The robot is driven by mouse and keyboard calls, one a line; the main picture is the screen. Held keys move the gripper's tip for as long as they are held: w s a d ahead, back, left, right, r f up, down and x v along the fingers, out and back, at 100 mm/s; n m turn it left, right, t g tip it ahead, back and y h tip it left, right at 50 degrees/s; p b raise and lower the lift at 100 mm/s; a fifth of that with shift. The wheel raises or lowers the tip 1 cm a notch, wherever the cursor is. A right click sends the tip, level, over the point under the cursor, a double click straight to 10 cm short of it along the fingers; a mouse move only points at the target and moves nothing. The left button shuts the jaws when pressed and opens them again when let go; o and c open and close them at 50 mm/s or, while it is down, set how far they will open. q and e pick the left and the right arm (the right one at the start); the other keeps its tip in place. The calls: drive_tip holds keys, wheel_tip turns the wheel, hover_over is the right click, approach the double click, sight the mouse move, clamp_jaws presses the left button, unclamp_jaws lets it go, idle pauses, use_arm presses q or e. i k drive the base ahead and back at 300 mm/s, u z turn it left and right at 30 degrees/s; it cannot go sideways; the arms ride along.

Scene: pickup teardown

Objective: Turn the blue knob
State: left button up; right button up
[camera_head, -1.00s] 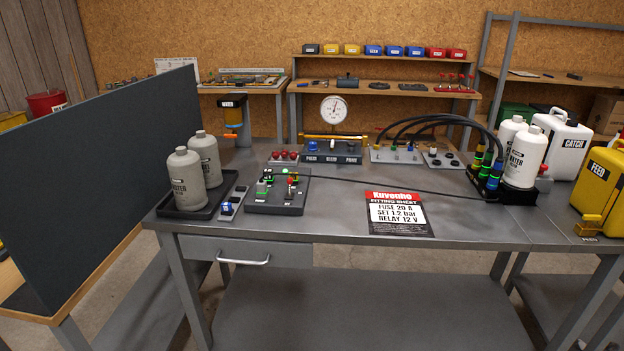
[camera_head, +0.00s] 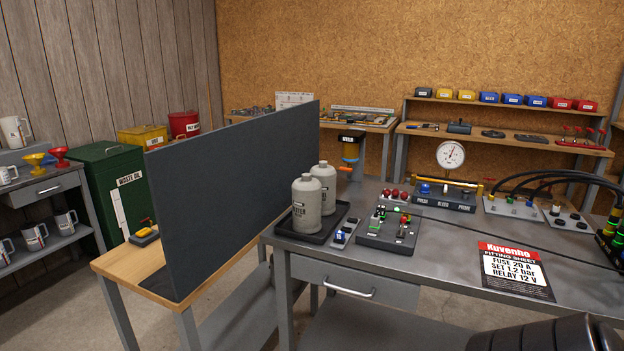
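A round blue knob (camera_head: 425,188) sits at the left of the dark gauge panel (camera_head: 456,203) on the grey metal workbench (camera_head: 460,237). A round white dial gauge (camera_head: 451,155) stands above that panel. A second, smaller blue part (camera_head: 339,237) is on a narrow grey strip (camera_head: 346,232) near the bench's left end; its exact shape is too small to tell. Neither of my grippers shows. Only a dark part that looks like my arm comes in at the bottom right, well apart from both blue parts.
A tall dark partition (camera_head: 235,190) stands left of the bench on a wooden table (camera_head: 130,265). Two grey bottles (camera_head: 307,205) stand in a black tray (camera_head: 285,227). A switch box (camera_head: 390,232) and a fitting sheet (camera_head: 513,270) lie on the bench. A green bin (camera_head: 110,185) is far left.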

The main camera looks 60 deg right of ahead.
sight(424, 188)
drive_tip(key=u, duration=1.35)
drive_tip(key=k, duration=1.4)
drive_tip(key=z, duration=2.35)
